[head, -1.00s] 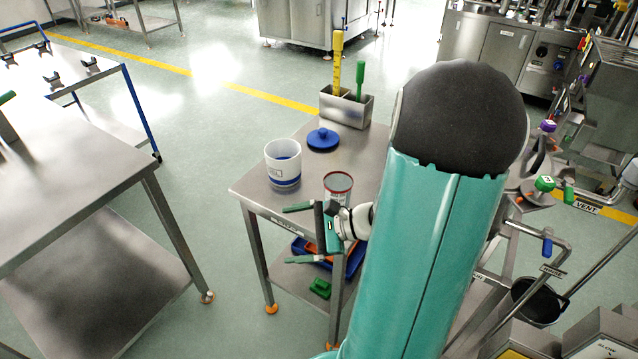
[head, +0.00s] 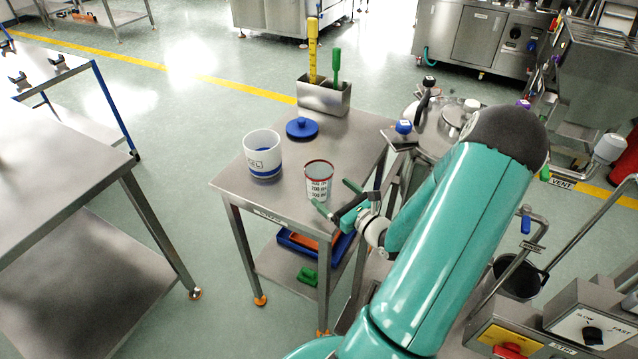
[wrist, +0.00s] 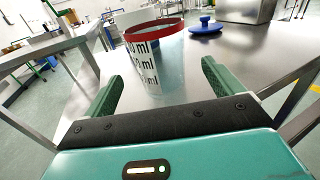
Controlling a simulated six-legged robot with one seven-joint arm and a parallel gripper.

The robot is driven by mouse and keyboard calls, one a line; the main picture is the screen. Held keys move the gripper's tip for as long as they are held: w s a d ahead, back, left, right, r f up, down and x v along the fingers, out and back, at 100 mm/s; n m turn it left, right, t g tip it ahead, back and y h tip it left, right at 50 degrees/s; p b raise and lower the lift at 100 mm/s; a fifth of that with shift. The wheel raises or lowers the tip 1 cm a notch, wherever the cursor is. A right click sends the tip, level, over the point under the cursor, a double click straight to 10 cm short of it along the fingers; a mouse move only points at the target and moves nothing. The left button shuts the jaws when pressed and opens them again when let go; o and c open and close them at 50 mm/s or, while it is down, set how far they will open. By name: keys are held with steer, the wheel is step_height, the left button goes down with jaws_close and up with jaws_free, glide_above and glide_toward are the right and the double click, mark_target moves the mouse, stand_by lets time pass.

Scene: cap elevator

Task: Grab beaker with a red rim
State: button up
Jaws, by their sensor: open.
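The beaker with a red rim (head: 318,180) stands upright near the front right part of the small steel table (head: 230,183). It is clear, with black volume marks. In the wrist view the beaker (wrist: 155,62) stands ahead of my gripper, roughly between the lines of the two green fingers. My gripper (head: 333,197) is open and empty, close to the beaker on its near right side. In the wrist view the gripper (wrist: 158,85) shows both fingers spread wide. The beaker appears beyond the fingertips; I cannot tell the exact gap.
A white cup with a blue band (head: 262,150) stands left of the beaker. A blue lid (head: 302,128) lies behind. A steel holder (head: 323,98) with yellow and green handled tools stands at the back. A blue tray (head: 300,245) sits on the lower shelf.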

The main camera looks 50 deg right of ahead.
mark_target(312, 175)
steer(key=w, duration=0.6)
steer(key=shift+w+d, duration=0.35)
steer(key=shift+d, duration=0.05)
steer(key=shift+c, duration=0.4)
steer(key=c, duration=1)
